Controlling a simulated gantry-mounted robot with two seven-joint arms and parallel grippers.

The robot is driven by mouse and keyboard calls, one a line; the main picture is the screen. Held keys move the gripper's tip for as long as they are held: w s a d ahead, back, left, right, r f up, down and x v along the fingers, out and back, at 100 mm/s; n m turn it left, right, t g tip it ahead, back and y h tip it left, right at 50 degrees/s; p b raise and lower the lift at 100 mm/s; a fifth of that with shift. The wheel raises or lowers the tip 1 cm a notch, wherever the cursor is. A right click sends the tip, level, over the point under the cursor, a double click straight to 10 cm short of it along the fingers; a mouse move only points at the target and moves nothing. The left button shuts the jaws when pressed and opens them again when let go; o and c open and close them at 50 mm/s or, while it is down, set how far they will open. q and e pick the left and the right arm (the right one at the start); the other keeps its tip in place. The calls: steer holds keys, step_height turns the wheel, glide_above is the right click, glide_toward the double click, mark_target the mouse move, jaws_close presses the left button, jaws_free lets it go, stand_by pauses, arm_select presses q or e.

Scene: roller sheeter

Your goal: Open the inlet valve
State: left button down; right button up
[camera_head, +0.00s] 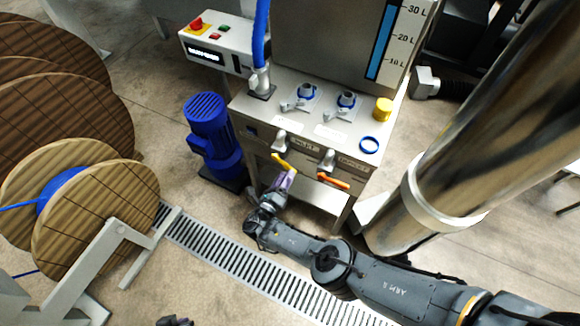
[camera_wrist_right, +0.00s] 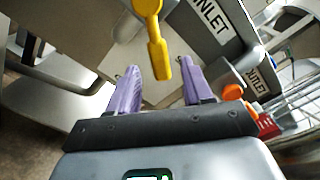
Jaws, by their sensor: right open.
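The inlet valve's yellow lever (camera_head: 284,163) is on the front of the grey machine, under the left one of two taps. In the right wrist view the yellow lever (camera_wrist_right: 156,40) hangs down beside the INLET label (camera_wrist_right: 210,15), its tip between the two purple fingers. My right gripper (camera_head: 280,184) is open just below the lever. The right wrist view shows a gap on both sides of the lever (camera_wrist_right: 160,72), but I cannot tell its depth relative to the fingers. A small dark part of my left gripper (camera_head: 175,321) shows at the bottom edge; its fingers are not clear.
An orange outlet lever (camera_head: 333,182) is close on the right, also in the wrist view (camera_wrist_right: 233,92). A blue motor (camera_head: 213,137) stands left of the machine. A large steel pipe (camera_head: 480,140) stands right. Wooden cable reels (camera_head: 95,210) and a floor grate (camera_head: 230,262) lie left and in front.

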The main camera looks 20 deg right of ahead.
steer(key=v, duration=0.4)
steer(key=shift+s+a+p, duration=0.2)
steer(key=shift+a+p, duration=0.05)
steer(key=shift+p, duration=0.05)
